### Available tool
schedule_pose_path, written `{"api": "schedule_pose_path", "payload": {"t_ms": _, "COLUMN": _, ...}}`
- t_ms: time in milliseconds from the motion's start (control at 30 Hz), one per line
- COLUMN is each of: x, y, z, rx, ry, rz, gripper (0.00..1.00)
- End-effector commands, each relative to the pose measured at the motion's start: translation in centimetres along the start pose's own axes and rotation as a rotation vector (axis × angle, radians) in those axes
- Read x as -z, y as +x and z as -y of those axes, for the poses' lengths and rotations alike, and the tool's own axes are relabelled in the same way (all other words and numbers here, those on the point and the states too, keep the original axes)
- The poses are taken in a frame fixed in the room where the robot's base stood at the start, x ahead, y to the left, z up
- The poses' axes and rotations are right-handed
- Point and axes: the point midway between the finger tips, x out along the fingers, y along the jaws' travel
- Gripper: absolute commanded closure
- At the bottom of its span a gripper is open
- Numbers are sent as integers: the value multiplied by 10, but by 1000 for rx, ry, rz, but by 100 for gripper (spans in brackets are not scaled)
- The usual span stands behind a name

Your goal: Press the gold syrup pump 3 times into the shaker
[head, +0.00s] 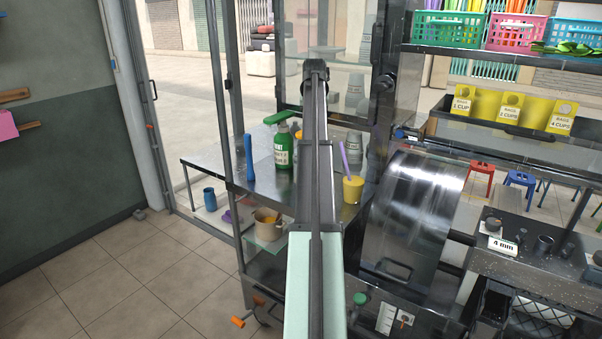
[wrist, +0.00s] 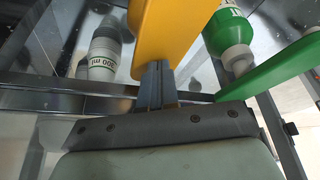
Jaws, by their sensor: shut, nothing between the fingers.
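The gold pump (wrist: 165,35) fills the top middle of the wrist view, close to the camera. My gripper (wrist: 158,70) is shut and empty, its fingertips at the pump's lower end in that view; I cannot tell whether they touch. A grey shaker-like vessel with an ml marking (wrist: 104,55) is to the left of the pump. In the head view my arm hides my fingertips and most of the gold pump; a bit of yellow shows beside the arm (head: 299,136). A grey marked vessel (head: 353,148) stands right of the arm.
A green bottle (head: 283,150) with a green pump stands left of my arm; its nozzle (wrist: 275,75) reaches close to my gripper's right side. A blue upright tool (head: 249,158) and a yellow cup (head: 353,189) share the counter.

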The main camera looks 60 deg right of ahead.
Motion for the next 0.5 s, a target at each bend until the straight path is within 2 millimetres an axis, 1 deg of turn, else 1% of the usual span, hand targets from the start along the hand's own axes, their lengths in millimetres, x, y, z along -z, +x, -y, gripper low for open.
{"api": "schedule_pose_path", "payload": {"t_ms": 267, "x": -1, "y": 0, "z": 0, "rx": 0, "ry": 0, "rz": 4, "gripper": 100}}
{"api": "schedule_pose_path", "payload": {"t_ms": 500, "x": 3, "y": -8, "z": 0, "rx": 0, "ry": 0, "rz": 3, "gripper": 100}}
